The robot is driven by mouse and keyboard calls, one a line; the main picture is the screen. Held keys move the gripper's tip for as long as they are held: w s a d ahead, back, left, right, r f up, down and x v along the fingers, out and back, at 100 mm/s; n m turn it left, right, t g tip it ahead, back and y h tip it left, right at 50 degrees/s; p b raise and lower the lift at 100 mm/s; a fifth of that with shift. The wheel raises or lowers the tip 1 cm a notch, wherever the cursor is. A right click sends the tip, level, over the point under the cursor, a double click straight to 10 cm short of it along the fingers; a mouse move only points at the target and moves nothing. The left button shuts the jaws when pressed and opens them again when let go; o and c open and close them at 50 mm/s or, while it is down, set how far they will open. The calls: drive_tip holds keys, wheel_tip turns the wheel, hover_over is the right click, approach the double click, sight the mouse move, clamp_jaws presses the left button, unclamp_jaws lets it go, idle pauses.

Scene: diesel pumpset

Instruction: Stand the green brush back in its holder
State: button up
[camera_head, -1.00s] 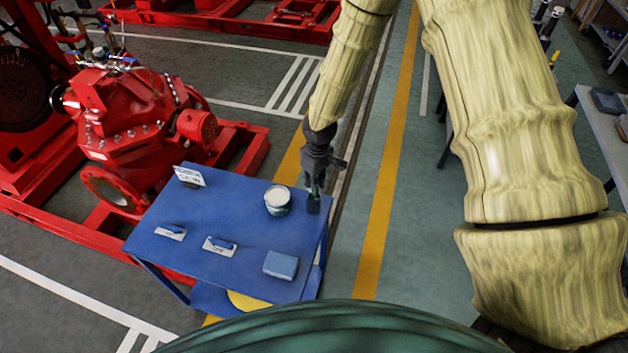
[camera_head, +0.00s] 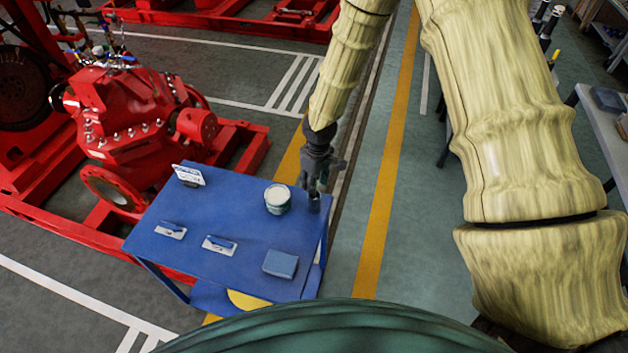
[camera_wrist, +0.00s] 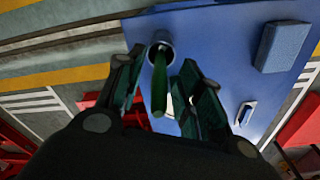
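The green brush (camera_wrist: 159,85) shows in the wrist view as a handle that points towards the camera. Its far end is inside the round grey holder (camera_wrist: 153,47), and the brush head is hidden there. The holder also shows in the head view (camera_head: 314,205), at the right edge of the blue table (camera_head: 240,198). My gripper (camera_wrist: 162,61) is open, with one finger on each side of the handle and gaps between. In the head view my gripper (camera_head: 316,184) is just above the holder and hides most of the brush.
A white-topped tin (camera_head: 277,202) stands left of the holder.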

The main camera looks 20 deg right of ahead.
drive_tip(key=shift+r, duration=0.1)
drive_tip(key=shift+r+p, duration=3.15)
drive_tip(key=shift+r, duration=1.3)
drive_tip(key=shift+a, duration=0.1)
